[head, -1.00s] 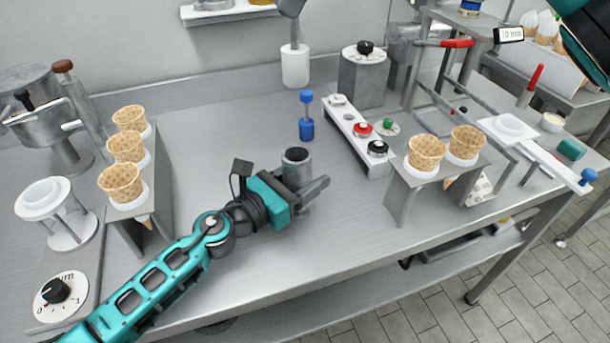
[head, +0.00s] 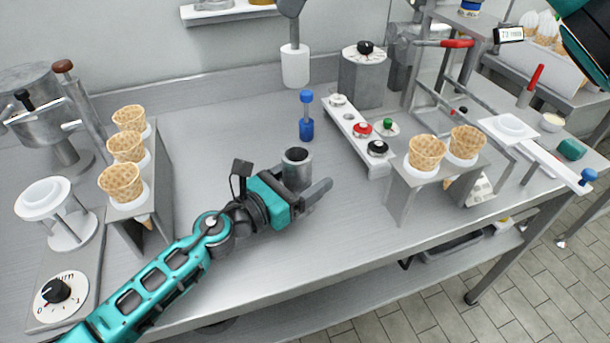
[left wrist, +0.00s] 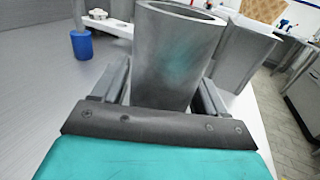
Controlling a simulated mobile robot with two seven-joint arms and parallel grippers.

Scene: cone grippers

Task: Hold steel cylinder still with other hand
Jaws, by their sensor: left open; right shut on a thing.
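The steel cylinder (head: 297,170) is a grey, open-topped tube standing upright on the steel table, near the middle of the head view. My left gripper (head: 308,185) is open, low at the cylinder, with a finger on either side of it. In the left wrist view the cylinder (left wrist: 172,62) fills the space between the two fingers (left wrist: 165,95). Whether either finger touches it cannot be told. A teal and black part of my right arm (head: 590,35) shows at the top right edge of the head view. Its jaws and anything in them are out of sight.
A blue-handled tool (head: 306,128) stands behind the cylinder. A stand with several cones (head: 160,200) is to the left. A second cone stand (head: 404,190) is to the right, beside a rack with coloured knobs (head: 358,140). The table in front of my left gripper is clear.

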